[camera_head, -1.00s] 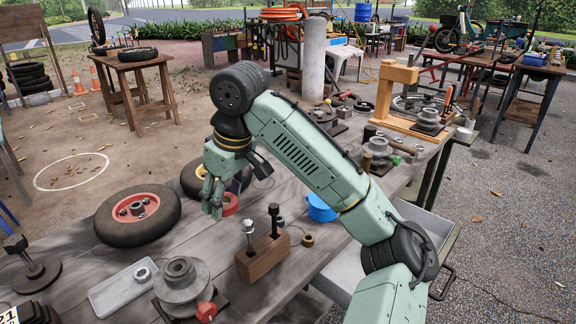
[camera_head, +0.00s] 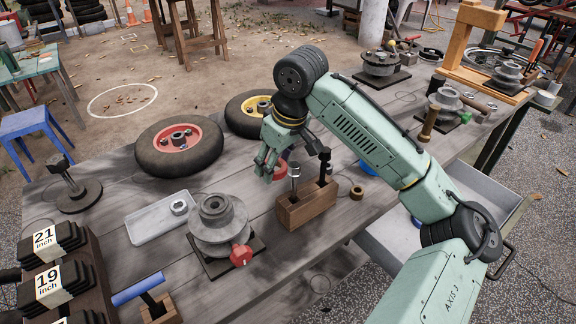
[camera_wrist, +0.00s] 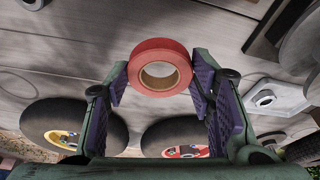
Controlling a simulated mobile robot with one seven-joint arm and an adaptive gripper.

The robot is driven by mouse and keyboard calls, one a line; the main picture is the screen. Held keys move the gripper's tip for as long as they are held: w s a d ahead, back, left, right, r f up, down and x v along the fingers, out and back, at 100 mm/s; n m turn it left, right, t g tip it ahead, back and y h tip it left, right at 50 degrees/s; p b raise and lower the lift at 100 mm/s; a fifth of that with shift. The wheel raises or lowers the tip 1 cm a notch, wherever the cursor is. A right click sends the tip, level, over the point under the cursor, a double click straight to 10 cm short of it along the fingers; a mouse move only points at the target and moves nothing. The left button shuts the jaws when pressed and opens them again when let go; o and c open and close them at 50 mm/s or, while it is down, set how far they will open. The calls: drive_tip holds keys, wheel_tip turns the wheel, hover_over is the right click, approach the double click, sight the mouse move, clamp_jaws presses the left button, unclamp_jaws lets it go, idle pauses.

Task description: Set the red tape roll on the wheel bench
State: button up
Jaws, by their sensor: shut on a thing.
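The red tape roll (camera_wrist: 160,46) is a short red ring with a tan core. In the wrist view it sits between the purple pads of my gripper (camera_wrist: 160,80), which is shut on it. In the head view my gripper (camera_head: 268,168) is over the grey plank workbench (camera_head: 115,205), and the roll (camera_head: 280,172) shows partly behind the fingers. I cannot tell its height above the planks. A separate wooden bench (camera_head: 185,40) at the upper left shows only its legs; its top is out of view.
A red-hub wheel (camera_head: 150,160) and a yellow-hub wheel (camera_head: 236,115) lie beyond my gripper. A wooden block (camera_head: 306,210) with upright tools stands close in front. A pulley (camera_head: 216,222) and white tray (camera_head: 150,218) are left. Ground between the benches is mostly clear.

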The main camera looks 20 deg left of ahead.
sight(277, 188)
drive_tip(key=shift+f, duration=2.35)
drive_tip(key=shift+f, duration=0.15)
drive_tip(key=o, duration=1.1)
drive_tip(key=shift+o, duration=0.2)
drive_tip(key=v, duration=1.2)
drive_tip(key=shift+b, duration=0.45)
drive_tip(key=shift+a, duration=0.1)
